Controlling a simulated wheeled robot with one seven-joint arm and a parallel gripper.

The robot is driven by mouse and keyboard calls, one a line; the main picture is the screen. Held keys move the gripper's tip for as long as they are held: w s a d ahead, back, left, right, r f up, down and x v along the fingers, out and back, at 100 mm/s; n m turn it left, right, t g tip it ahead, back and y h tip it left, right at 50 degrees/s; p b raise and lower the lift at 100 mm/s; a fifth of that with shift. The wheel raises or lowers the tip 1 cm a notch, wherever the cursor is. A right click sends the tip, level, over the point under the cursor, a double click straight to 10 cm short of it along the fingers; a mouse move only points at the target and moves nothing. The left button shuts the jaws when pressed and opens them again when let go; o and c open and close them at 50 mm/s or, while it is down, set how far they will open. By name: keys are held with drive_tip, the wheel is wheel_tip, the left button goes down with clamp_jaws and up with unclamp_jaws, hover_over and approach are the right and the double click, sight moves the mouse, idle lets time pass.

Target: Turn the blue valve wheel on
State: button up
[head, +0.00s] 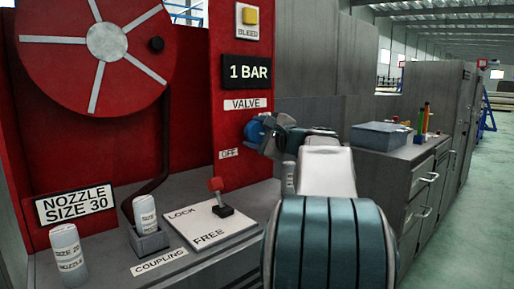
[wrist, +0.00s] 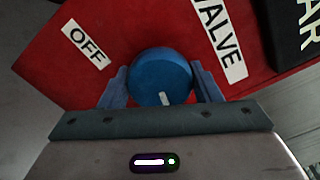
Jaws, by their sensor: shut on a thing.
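The blue valve wheel (head: 255,131) is on the red panel, between the VALVE label (head: 246,104) and the OFF label (head: 228,153). In the wrist view the wheel (wrist: 161,75) is a round blue knob with a small white mark at its lower edge. My gripper (head: 266,136) reaches the wheel from the right in the head view. In the wrist view my gripper's two fingers (wrist: 161,88) sit on either side of the wheel and are shut on it. In the head view my gripper hides part of the wheel.
A display (head: 247,72) reads 1 BAR above the valve, with a yellow BLEED button (head: 250,16) higher up. A red-knobbed lever (head: 217,192) stands on a LOCK/FREE plate below. A red hose reel (head: 100,45) is at left. A grey cabinet (head: 395,175) stands at right.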

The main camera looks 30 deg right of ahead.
drive_tip(key=n+b, duration=0.3)
drive_tip(key=shift+f+n+b, duration=0.3)
drive_tip(key=shift+r+n+b, duration=0.15)
drive_tip(key=shift+n+b, duration=1.25)
drive_tip(key=shift+n, duration=0.3)
drive_tip(key=shift+r, duration=0.1)
drive_tip(key=o, duration=1)
drive_tip(key=shift+s, duration=0.1)
drive_tip(key=s, duration=0.4)
drive_tip(key=s+d+p, duration=0.1)
drive_tip(key=s, duration=0.4)
drive_tip(key=s+d, duration=0.1)
drive_tip(key=s, duration=0.3)
drive_tip(key=shift+s+p, duration=0.25)
drive_tip(key=shift+p, duration=0.1)
